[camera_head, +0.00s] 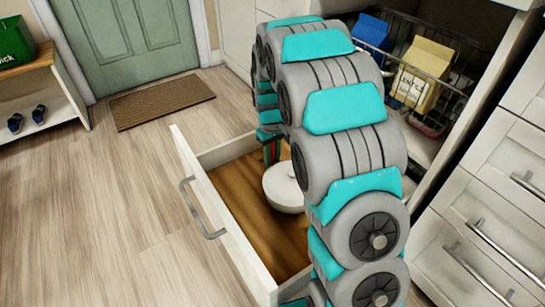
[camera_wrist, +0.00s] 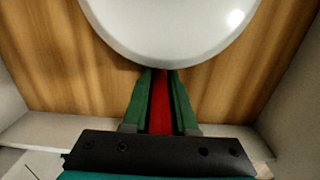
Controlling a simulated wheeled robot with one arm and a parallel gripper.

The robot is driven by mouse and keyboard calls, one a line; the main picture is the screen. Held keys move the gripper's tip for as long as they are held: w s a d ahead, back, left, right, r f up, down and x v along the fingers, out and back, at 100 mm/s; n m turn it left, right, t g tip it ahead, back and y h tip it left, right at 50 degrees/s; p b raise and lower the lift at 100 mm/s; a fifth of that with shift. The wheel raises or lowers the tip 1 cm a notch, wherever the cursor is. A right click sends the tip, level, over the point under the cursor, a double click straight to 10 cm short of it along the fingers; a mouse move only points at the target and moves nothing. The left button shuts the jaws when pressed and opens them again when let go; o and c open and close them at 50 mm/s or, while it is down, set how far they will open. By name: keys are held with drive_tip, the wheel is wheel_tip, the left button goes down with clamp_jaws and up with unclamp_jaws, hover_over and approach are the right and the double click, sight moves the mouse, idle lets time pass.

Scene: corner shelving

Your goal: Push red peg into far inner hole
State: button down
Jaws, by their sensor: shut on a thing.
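My gripper (camera_wrist: 161,74) has green fingers and is shut on a red peg (camera_wrist: 161,105), which shows as a red strip between them in the wrist view. Its tip ends at or under the edge of a white round dish (camera_wrist: 170,25), and I cannot tell whether they touch. In the head view my gripper (camera_head: 271,151) shows small inside an open drawer, partly hidden by my arm, beside the white dish (camera_head: 284,190). No hole can be made out in either view.
The open drawer (camera_head: 222,203) has a wooden bottom, white walls and a grey handle. To the right stand closed white drawers (camera_head: 490,215) and a wire basket (camera_head: 437,68) with a yellow carton (camera_head: 424,75) and a blue package (camera_head: 371,33).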

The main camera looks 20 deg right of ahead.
drive_tip(key=shift+f, duration=0.95)
drive_tip(key=c, duration=0.6)
unclamp_jaws()
wheel_tip(320, 180, up, 8)
drive_tip(key=shift+w+f, duration=0.1)
drive_tip(key=shift+w, duration=0.05)
